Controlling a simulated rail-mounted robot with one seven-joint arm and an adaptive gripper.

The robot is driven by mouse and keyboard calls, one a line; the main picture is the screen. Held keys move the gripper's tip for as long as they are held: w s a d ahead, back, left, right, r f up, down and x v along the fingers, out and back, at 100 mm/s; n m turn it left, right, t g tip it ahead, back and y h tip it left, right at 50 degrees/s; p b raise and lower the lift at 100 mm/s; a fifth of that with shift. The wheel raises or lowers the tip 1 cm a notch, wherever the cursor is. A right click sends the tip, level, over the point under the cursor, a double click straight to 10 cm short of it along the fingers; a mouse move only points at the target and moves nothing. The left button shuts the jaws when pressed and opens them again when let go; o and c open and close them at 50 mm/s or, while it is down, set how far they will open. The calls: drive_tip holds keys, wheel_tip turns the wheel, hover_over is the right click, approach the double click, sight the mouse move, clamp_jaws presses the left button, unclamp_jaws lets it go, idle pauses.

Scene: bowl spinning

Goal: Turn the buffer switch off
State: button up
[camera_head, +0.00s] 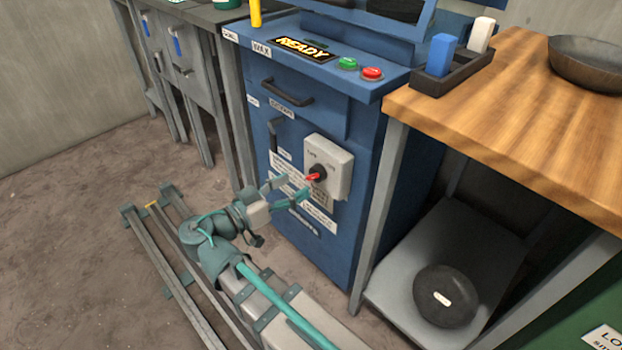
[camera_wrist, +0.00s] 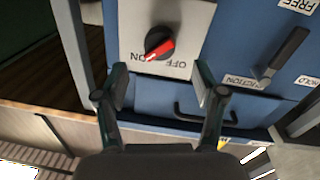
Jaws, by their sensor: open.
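The buffer switch is a black rotary knob with a red pointer (camera_head: 316,174) on a light grey box (camera_head: 341,172) on the blue cabinet's front. In the wrist view the knob (camera_wrist: 158,43) sits between upside-down ON and OFF labels, and the lower-left end of its red bar is near ON. My gripper (camera_head: 289,187) is open and empty in front of the box, with its fingers towards the knob. In the wrist view my gripper (camera_wrist: 162,82) has a finger to each side, below the knob in the picture. I see no contact with the knob.
The blue cabinet (camera_head: 352,122) has a black handle (camera_head: 287,92) and a READY display (camera_head: 304,48). Green (camera_head: 347,63) and red (camera_head: 372,73) buttons are on its top. A wooden table (camera_head: 500,95) with a dark bowl (camera_head: 590,60) stands right.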

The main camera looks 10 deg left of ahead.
sight(310, 177)
drive_tip(key=b+x, duration=0.1)
drive_tip(key=x, duration=0.5)
drive_tip(key=c, duration=1.1)
